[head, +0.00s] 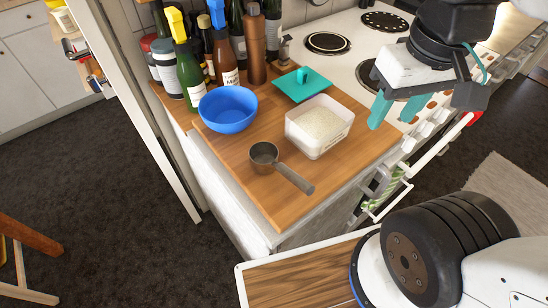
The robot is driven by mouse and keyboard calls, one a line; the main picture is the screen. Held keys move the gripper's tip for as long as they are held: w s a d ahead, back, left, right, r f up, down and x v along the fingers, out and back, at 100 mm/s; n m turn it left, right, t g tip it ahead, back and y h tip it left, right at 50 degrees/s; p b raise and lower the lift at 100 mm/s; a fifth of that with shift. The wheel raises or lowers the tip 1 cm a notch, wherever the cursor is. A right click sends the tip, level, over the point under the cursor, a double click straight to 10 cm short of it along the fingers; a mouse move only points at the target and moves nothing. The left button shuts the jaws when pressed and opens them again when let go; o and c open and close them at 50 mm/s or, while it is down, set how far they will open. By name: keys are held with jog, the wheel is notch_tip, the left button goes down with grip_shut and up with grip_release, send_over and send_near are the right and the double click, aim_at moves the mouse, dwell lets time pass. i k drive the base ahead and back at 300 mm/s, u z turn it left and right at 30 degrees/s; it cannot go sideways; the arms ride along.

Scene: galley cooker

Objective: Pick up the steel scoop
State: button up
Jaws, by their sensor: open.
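The steel scoop (264,155) lies on the wooden counter, bowl to the left. Its dark handle (295,179) points toward the lower right, near the counter's front edge. My gripper (394,111) is up and to the right of the scoop, apart from it. Its teal fingers are spread and nothing is between them. It appears in front of the cooker top.
A white tub of pale grains (320,125) stands right behind the scoop, with a blue bowl (228,108) to the left. A teal lid (302,84) lies behind the tub. Several bottles (223,60) crowd the back. The counter's front corner (279,212) is clear.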

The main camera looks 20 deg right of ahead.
aim_at(263, 155)
jog(key=k, duration=1)
jog(key=u, duration=1.15)
jog(key=i, duration=0.6)
jog(key=z, duration=1)
